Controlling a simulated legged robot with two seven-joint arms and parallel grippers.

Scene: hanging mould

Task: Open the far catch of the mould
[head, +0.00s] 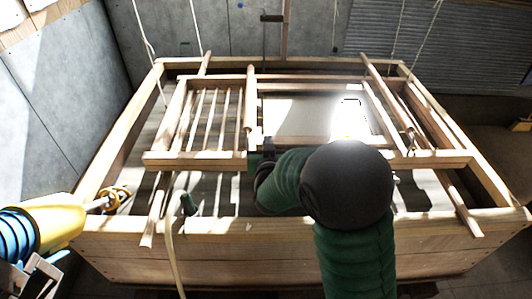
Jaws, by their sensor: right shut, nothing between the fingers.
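The mould (205,158) is a wooden frame with slats on its left half and a pale sheet (297,117) on its right half, hanging on cords over a wooden vat. My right gripper (262,160), on the green arm, is shut and empty at the front bar of the mould, near its middle upright. I cannot tell whether it touches the wood. A small metal fitting (410,137) shows at the right of the mould. I cannot tell which fitting is the far catch. My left gripper (118,198) is at the vat's left rim; its jaws are unclear.
The wooden vat (250,245) surrounds the mould with raised walls. Several cords (147,40) hang from above. My green arm hides part of the front bar.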

